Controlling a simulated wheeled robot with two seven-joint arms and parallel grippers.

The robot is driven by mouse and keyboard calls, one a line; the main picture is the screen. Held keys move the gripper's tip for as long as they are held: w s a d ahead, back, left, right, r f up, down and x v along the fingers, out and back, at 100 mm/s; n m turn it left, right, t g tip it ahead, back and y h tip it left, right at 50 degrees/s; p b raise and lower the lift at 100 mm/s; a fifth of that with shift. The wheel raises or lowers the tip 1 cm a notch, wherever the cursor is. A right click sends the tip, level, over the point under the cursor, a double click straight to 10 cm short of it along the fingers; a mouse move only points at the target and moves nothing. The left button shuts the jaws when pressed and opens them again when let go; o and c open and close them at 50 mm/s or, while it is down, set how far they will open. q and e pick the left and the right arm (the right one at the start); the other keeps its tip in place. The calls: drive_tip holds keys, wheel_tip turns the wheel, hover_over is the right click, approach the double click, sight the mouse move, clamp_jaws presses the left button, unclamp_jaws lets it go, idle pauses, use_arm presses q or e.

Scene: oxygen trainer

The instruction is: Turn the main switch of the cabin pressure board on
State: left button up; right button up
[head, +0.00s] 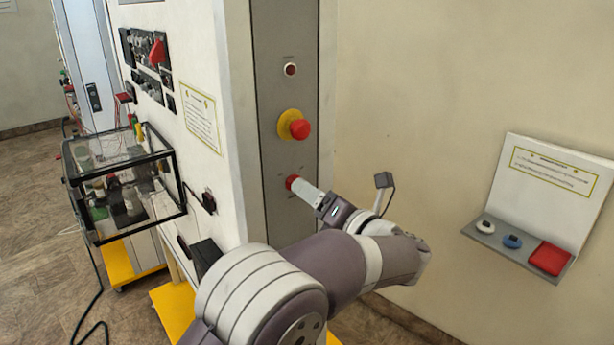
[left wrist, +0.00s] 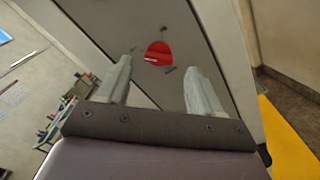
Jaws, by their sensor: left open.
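The board is a tall grey panel (head: 284,80) on the end of a white cabinet. Its lowest control, a red rotary switch (head: 291,183), has small marks around it; I take it as the main switch. In the left wrist view the red switch (left wrist: 159,53) shows a pale bar across it, beyond and between the fingertips. My left gripper (head: 303,187) is at the switch in the head view, its fingers partly hiding it. In the left wrist view the left gripper (left wrist: 162,78) is open with nothing between its fingers. I cannot tell whether it touches the switch. My right gripper is not in view.
Above the switch are a red emergency button (head: 300,129) on a yellow base and a small red lamp (head: 290,69). A wall shelf (head: 480,235) on the right holds small items and a sign. A clear black-framed box (head: 125,180) stands left.

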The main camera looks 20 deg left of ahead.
use_arm(q)
drive_tip(key=x, duration=0.3)
drive_tip(key=shift+a+f+p, duration=0.1)
drive_tip(key=shift+a+p, duration=0.25)
drive_tip(key=shift+a, duration=0.1)
drive_tip(key=shift+d, duration=0.2)
drive_tip(key=shift+c, duration=0.7)
drive_tip(key=c, duration=0.9)
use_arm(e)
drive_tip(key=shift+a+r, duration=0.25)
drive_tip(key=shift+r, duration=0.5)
